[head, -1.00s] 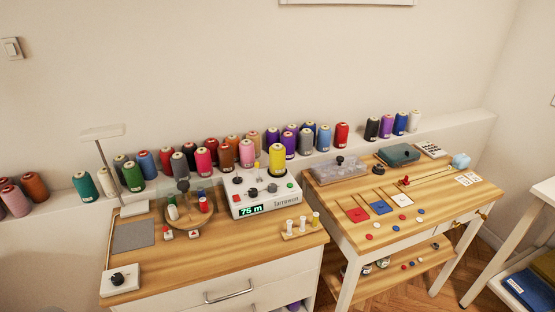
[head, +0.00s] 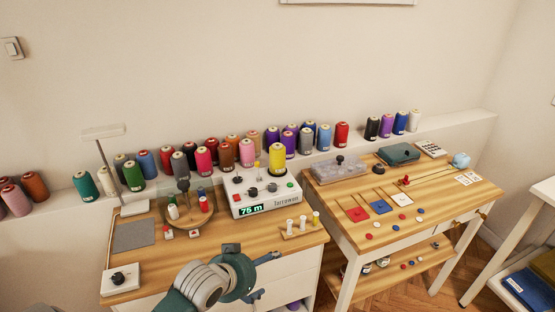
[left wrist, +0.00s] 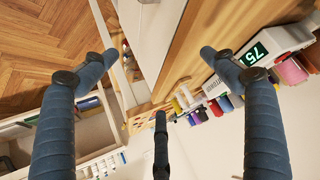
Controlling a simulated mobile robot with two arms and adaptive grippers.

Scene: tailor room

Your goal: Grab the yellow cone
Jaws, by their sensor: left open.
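The yellow cone (head: 277,158) stands upright on top of the white winding machine (head: 262,208), at its right side. My left gripper (head: 266,276) is in front of the left table's front edge, below and nearer than the cone. Its fingers are spread and hold nothing. In the left wrist view the blue fingers are wide apart with nothing between them. I cannot tell the cone for sure in that view. My right gripper is not in view.
Several cones of many colours line the shelf behind. Small bobbins on a wooden holder (head: 300,232) stand in front of the machine. A clear-covered spool unit (head: 187,207) is to its left. The right table (head: 350,222) carries coloured squares and buttons.

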